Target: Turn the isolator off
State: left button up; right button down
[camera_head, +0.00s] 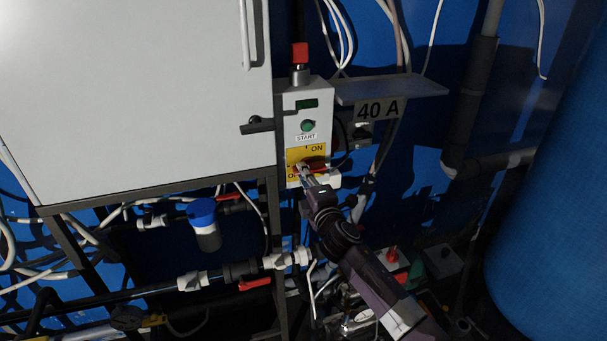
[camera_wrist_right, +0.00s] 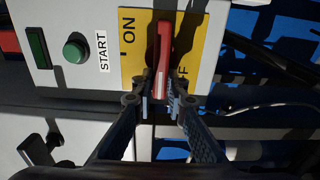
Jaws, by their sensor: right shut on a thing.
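The isolator is a red handle on a yellow plate (camera_wrist_right: 195,30) on the front of a grey control box (camera_head: 290,100). The handle (camera_wrist_right: 165,40) shows in the right wrist view between the ON label and the partly hidden OFF label. In the head view the plate (camera_head: 295,154) is low on the box, and the handle lies roughly sideways across it. My right gripper (camera_wrist_right: 160,103) is shut on the free end of the handle, one fingertip on each side. In the head view this gripper (camera_head: 307,173) covers part of the handle and the lower label. My left gripper is out of view.
Above the plate are a green START button (camera_head: 308,126) and a red-topped part (camera_head: 300,54). A large white cabinet (camera_head: 130,90) stands left and a 40 A shelf (camera_head: 390,88) sticks out right. Pipes with red-handled valves run below. A blue tank (camera_head: 550,200) stands far right.

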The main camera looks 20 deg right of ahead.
jog(key=c, duration=1.9)
grip_release()
jog(key=shift+c, duration=0.2)
jog(key=s, duration=1.2)
jog(key=shift+d, duration=0.25)
jog(key=shift+f, duration=0.1)
